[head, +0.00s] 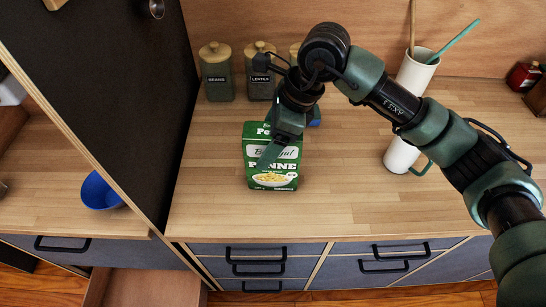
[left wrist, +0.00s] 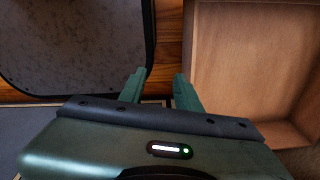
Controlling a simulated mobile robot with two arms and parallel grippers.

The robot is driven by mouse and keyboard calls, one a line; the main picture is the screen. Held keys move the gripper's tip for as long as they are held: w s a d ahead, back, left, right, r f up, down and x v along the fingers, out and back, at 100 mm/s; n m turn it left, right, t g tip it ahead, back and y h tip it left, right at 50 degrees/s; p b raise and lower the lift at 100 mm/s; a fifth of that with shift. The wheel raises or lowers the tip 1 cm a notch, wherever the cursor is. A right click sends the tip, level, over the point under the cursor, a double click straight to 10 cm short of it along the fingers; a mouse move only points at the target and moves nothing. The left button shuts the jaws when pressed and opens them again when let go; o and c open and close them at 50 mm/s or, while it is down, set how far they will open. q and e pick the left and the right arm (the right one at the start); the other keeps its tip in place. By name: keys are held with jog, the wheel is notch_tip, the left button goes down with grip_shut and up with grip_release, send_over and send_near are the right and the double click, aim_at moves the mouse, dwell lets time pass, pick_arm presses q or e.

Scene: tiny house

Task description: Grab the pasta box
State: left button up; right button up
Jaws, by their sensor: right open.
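The green pasta box (head: 284,177), labelled "Penne", stands upright on the wooden counter. My right gripper (head: 268,152) reaches down from above over the box. One green finger shows in front of the upper part of the box's face. The other finger is hidden, and I cannot tell whether either touches the box. My left gripper (left wrist: 156,88) shows in the left wrist view with its two green fingers apart and nothing between them. It is outside the head view.
Lidded jars (head: 219,78) stand at the back, and something blue (head: 315,116) lies behind the box. A tall white holder (head: 416,74) and a white mug (head: 401,156) stand to the right. A dark panel (head: 120,80) rises at left. An open drawer (left wrist: 250,55) lies beside my left gripper.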

jog(key=shift+f+b, duration=0.25)
jog(key=shift+b, duration=0.25)
jog(key=shift+c, duration=0.3)
jog(key=shift+r, duration=0.1)
grip_shut()
